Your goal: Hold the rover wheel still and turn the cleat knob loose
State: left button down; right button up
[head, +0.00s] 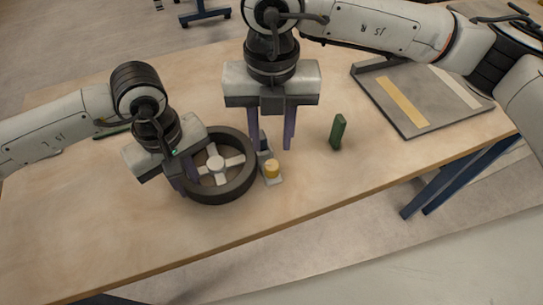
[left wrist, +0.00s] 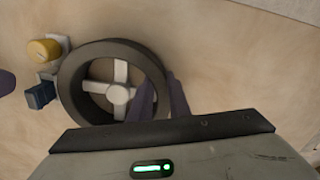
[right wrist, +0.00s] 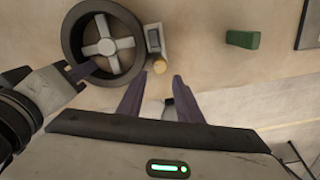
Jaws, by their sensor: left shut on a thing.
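The rover wheel (head: 226,194) is a dark ring with pale spokes, lying flat on the table. My left gripper (left wrist: 160,82) is shut on its rim, one finger inside the ring and one outside. The cleat knob (head: 271,169) is a yellow cylinder on a small pale base beside the wheel's right side; it also shows in the left wrist view (left wrist: 44,50) and right wrist view (right wrist: 159,66). A small dark blue block (left wrist: 40,95) is at the same fixture. My right gripper (head: 271,143) is open and empty, pointing down just behind the knob, apart from it.
A green block (head: 338,132) stands to the right of the knob. A grey tray (head: 392,108) with a yellow strip and a white strip lies at the back right. The table's front edge (head: 300,220) runs close below the knob. The table between knob and tray is mostly clear.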

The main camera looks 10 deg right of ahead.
aim_at(271, 165)
notch_tip(271, 165, down, 7)
jog(key=shift+f, duration=0.2)
jog(key=c, duration=0.8)
jog(key=shift+o, duration=0.2)
